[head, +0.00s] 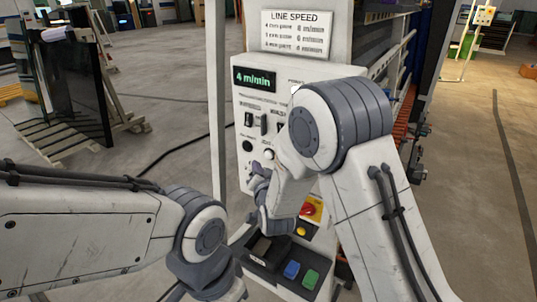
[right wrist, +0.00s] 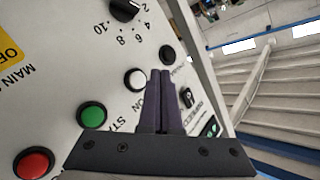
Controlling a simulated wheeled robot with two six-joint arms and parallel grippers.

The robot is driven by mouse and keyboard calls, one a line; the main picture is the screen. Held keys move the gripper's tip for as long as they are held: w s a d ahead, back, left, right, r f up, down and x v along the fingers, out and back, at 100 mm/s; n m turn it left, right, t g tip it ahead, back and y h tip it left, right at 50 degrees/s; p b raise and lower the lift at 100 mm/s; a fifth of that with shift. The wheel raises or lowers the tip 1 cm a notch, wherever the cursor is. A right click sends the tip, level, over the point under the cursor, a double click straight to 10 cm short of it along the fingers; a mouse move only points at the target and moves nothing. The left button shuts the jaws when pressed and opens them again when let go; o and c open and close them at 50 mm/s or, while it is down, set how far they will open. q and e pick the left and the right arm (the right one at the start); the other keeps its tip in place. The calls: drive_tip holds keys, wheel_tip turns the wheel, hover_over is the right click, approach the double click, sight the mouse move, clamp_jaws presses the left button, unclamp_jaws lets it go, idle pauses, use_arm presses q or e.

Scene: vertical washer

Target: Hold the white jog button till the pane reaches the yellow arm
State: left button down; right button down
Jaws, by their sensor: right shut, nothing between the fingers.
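The white jog button (head: 268,154) is on the light panel of the control box, right of a black round button (head: 247,146). In the right wrist view the white button (right wrist: 135,78) lies just left of my right fingertips. My right gripper (head: 261,180) is shut and empty, its fingers (right wrist: 160,74) pointing at the panel between the white and black buttons. I cannot tell whether the tips touch the panel. My left arm comes in at lower left; its fingers are out of frame. I cannot make out the pane on the line or the yellow arm.
The display (head: 254,80) reads 4 m/min, below a LINE SPEED sign (head: 297,34). A green button (right wrist: 92,116) and a red one (right wrist: 33,162) share the panel. A red knob on yellow (head: 311,208) sits below. Dark glass (head: 75,85) leans on a rack at left.

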sight(269, 155)
drive_tip(key=shift+w+d+b, duration=0.5)
drive_tip(key=shift+w+d, duration=0.3)
drive_tip(key=shift+w, duration=0.35)
drive_tip(key=shift+w, duration=0.1)
idle(1.2)
drive_tip(key=shift+w+d+b, duration=0.3)
drive_tip(key=shift+w+b, duration=0.05)
